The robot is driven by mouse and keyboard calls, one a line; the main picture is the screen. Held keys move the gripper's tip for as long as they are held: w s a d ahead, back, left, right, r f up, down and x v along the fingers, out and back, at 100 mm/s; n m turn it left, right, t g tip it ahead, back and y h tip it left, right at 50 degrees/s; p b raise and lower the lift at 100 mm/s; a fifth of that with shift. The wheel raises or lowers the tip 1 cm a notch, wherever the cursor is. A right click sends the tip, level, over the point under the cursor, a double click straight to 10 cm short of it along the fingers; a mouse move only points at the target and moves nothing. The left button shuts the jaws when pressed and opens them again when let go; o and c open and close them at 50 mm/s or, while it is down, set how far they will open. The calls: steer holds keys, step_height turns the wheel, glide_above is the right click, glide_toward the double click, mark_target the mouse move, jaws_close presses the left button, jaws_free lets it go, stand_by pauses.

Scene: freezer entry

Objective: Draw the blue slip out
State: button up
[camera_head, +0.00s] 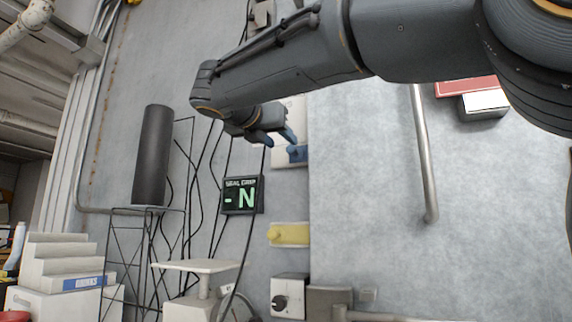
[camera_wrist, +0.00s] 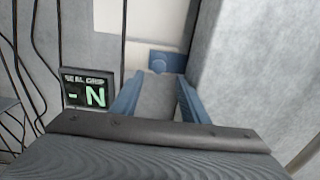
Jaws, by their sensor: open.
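The blue slip (camera_head: 297,153) is a small flat blue piece with a rounded knob, on a pale plate (camera_head: 290,163) on the grey wall. In the wrist view the slip (camera_wrist: 167,63) lies just beyond my fingertips, near the middle of the gap between them. My gripper (camera_head: 280,141) has blue fingers and is open. In the wrist view nothing shows between the fingers (camera_wrist: 160,86), and they look apart from the slip, though the exact distance cannot be told.
A black display (camera_head: 242,195) reading "SEAL GRIP" and "-N" is left of the slip. A yellow slip (camera_head: 289,234) is below, above a dial box (camera_head: 290,297). Black cables hang at left. A vertical handle bar (camera_head: 422,155) stands at right on the door panel.

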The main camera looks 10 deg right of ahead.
mark_target(290, 148)
steer(key=x, duration=0.7)
steer(key=shift+w+r+p, duration=0.15)
steer(key=shift+w+p, duration=0.05)
steer(key=shift+p, duration=0.15)
jaws_close()
